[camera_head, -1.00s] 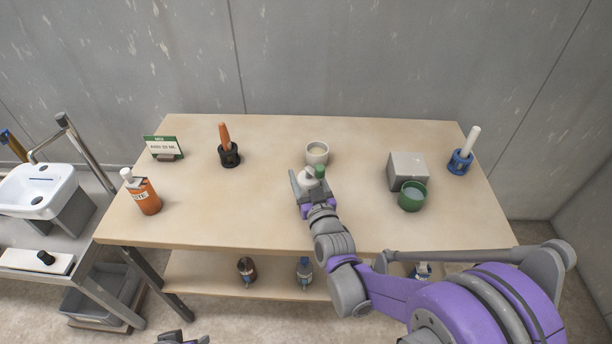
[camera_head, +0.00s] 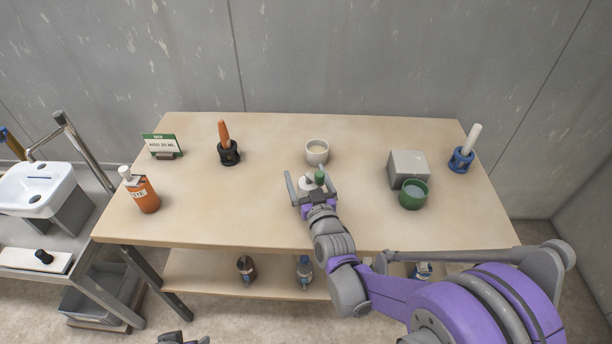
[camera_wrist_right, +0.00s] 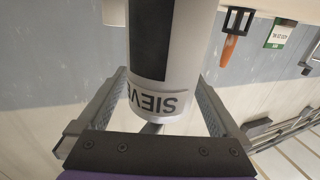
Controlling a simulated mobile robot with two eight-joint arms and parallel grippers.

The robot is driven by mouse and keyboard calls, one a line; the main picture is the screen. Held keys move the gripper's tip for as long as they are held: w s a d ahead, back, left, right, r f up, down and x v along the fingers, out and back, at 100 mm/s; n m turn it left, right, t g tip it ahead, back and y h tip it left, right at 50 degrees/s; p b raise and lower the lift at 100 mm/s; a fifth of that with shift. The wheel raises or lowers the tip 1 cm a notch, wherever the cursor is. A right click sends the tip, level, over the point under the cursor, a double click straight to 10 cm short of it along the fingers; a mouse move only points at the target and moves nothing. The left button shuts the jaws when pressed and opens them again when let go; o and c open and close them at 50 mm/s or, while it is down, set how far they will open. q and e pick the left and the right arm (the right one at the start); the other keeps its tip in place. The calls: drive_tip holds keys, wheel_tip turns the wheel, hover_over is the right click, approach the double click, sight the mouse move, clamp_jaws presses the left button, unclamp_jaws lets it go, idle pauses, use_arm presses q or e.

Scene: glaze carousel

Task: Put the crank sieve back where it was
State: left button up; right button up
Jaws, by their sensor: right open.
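In the right wrist view the sieve (camera_wrist_right: 172,60) shows large, with a dark panel and the label SIEVE upside down. My right gripper (camera_head: 310,180) is open, its fingers on either side of the sieve with gaps between. The sieve's base is hidden by the gripper in the head view. Only a bit of my left gripper (camera_head: 182,339) shows at the bottom edge; its jaws cannot be made out.
A cream cup (camera_head: 317,152) stands just behind. A grey block (camera_head: 408,168) and green cup (camera_head: 413,196) stand at the right, a blue holder (camera_head: 461,161) beyond. An orange bottle (camera_head: 146,196), black holder (camera_head: 228,153) and sign (camera_head: 161,145) are at the left.

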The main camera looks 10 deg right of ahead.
drive_tip(key=s+r, duration=0.1)
drive_tip(key=s, duration=1.1)
drive_tip(key=s+d+f+g, duration=0.2)
drive_tip(key=s+f+g, duration=0.2)
drive_tip(key=s, duration=0.6)
drive_tip(key=s+d+f+g, duration=0.1)
drive_tip(key=s+f+g, duration=0.3)
drive_tip(key=s+g, duration=0.5)
drive_tip(key=shift+s+d+f+h, duration=0.3)
drive_tip(key=shift+s+d+f, duration=0.05)
drive_tip(key=shift+f, duration=0.05)
